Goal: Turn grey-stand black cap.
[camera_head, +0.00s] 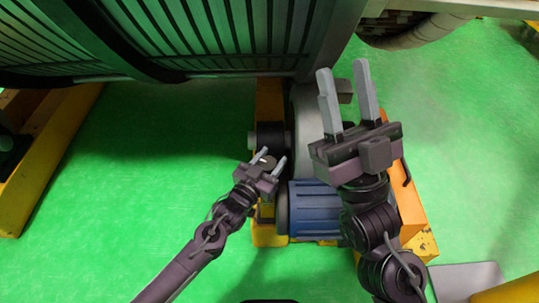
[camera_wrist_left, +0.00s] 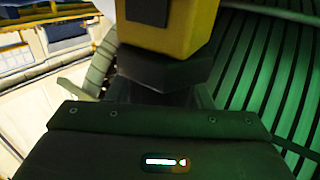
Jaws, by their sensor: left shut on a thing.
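My left gripper (camera_head: 273,158) is low in the middle of the head view, beside the yellow stand and the blue motor. In the left wrist view a dark, faceted black cap (camera_wrist_left: 165,70) sits against the end of a yellow block (camera_wrist_left: 168,28), right in front of the gripper body. The cap is too small to make out clearly between the fingers in the head view. My right gripper (camera_head: 343,70) is open and empty, raised in front of the machine, its two grey fingers apart.
A blue ribbed motor (camera_head: 312,208) lies just right of the left gripper, with an orange-yellow base (camera_head: 270,237) around it. A large ribbed drum (camera_head: 200,35) hangs over the top. A yellow beam (camera_head: 45,160) stands at the left. Green floor (camera_head: 150,170) is clear between.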

